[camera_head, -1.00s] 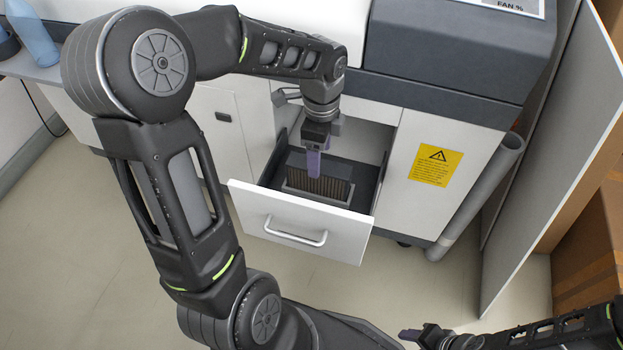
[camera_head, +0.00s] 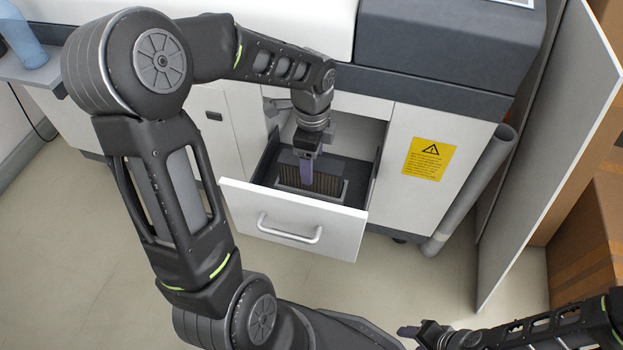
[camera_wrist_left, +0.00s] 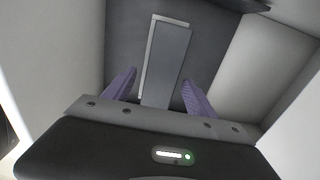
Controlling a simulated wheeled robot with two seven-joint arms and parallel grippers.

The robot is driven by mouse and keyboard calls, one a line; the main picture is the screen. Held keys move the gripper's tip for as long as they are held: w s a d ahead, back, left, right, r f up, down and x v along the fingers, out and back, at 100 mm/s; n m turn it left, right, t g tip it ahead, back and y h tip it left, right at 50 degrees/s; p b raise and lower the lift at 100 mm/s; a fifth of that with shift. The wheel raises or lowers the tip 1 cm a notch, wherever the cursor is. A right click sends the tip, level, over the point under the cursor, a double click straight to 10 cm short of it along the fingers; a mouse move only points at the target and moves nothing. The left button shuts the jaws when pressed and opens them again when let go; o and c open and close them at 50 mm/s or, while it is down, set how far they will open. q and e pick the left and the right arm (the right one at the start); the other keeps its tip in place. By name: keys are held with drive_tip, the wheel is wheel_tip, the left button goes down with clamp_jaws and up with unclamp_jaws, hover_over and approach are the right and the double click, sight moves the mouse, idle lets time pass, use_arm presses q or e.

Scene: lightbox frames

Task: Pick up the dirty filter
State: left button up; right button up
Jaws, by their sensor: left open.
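The filter (camera_head: 329,182), with brown pleats and a dark grey top, sits in a light grey frame inside the open drawer (camera_head: 290,220). My left gripper (camera_head: 306,180) points down into the drawer, with its purple fingers at the filter. In the left wrist view the filter (camera_wrist_left: 167,65) is a grey slab between the two spread fingers of the left gripper (camera_wrist_left: 160,78). The fingers are open, with a gap visible on each side of the slab. My right gripper (camera_head: 408,331) is at the bottom, away from the drawer; its finger gap does not show clearly.
The drawer's white front with its handle (camera_head: 288,234) stands out from the white and grey machine (camera_head: 440,120). A grey pipe (camera_head: 470,185) and an upright panel (camera_head: 555,160) stand to the right. The floor (camera_head: 400,290) in front is clear.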

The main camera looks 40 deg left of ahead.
use_arm(q)
wheel_tip(320, 180, down, 4)
drive_tip(key=shift+f+b, duration=0.1)
drive_tip(key=shift+b, duration=0.5)
clamp_jaws()
idle(0.6)
